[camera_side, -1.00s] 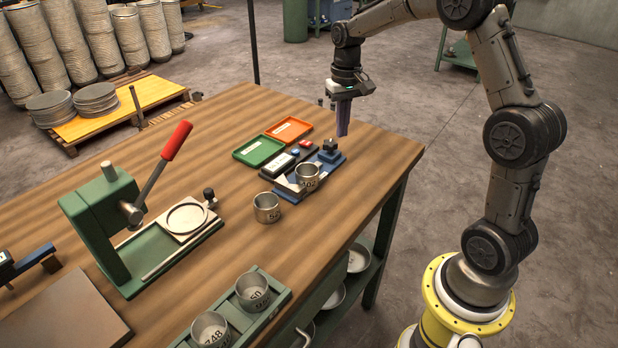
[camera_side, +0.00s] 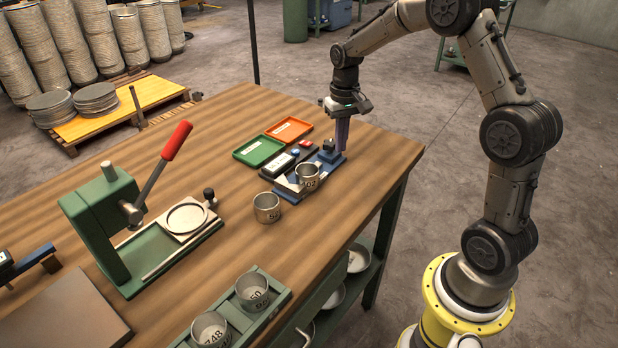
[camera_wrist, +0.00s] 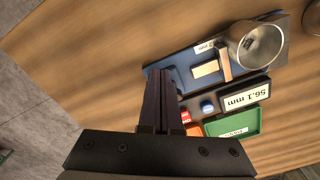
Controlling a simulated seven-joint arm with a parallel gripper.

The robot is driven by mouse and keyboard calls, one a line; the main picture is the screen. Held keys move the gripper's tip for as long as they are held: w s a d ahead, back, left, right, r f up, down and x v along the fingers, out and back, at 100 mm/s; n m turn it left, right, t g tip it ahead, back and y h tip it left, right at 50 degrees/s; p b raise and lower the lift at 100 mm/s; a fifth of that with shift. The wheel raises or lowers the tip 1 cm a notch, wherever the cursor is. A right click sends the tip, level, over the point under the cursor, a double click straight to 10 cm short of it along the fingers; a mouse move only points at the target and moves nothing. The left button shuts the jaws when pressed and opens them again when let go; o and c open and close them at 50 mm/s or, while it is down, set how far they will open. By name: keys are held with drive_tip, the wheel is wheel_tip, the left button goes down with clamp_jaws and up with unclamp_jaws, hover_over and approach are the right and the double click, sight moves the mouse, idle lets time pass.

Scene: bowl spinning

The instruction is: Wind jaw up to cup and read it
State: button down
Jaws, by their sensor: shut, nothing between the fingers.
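A blue-based measuring gauge (camera_side: 290,188) lies on the bench; it also shows in the wrist view (camera_wrist: 184,57). A metal cup (camera_side: 307,178) stands on its pale plate; in the wrist view the cup (camera_wrist: 262,44) is beside a tan upright jaw (camera_wrist: 223,66). I cannot tell whether they touch. A readout box (camera_wrist: 245,97) beside the gauge shows 56.1 mm, upside down in the wrist view. My gripper (camera_side: 340,152) is shut and empty, fingers down at the gauge's far end, close beside a dark blue block (camera_side: 328,150). Its fingers (camera_wrist: 160,85) hide part of that end.
Green (camera_side: 259,150) and orange (camera_side: 289,130) trays lie behind the gauge. A loose cup (camera_side: 267,209) stands in front of it. A green rack (camera_side: 283,294) holds cups at the front. A green press (camera_side: 105,220) with a red-handled lever stands left. Bench right of the gauge is bare.

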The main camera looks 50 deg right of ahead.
drive_tip(key=shift+w, duration=0.35)
idle(0.4)
drive_tip(key=shift+w+a, duration=0.15)
drive_tip(key=shift+a, duration=0.2)
drive_tip(key=shift+w+a, duration=0.15)
drive_tip(key=shift+a, duration=0.25)
drive_tip(key=shift+w+a+r, duration=0.15)
drive_tip(key=shift+w+a, duration=0.1)
drive_tip(key=shift+w, duration=0.2)
idle(0.3)
drive_tip(key=shift+a, duration=0.1)
drive_tip(key=shift+s+a, duration=0.2)
drive_tip(key=shift+s, duration=0.05)
drive_tip(key=shift+r, duration=0.1)
drive_tip(key=shift+s+r, duration=0.15)
drive_tip(key=shift+r, duration=2.65)
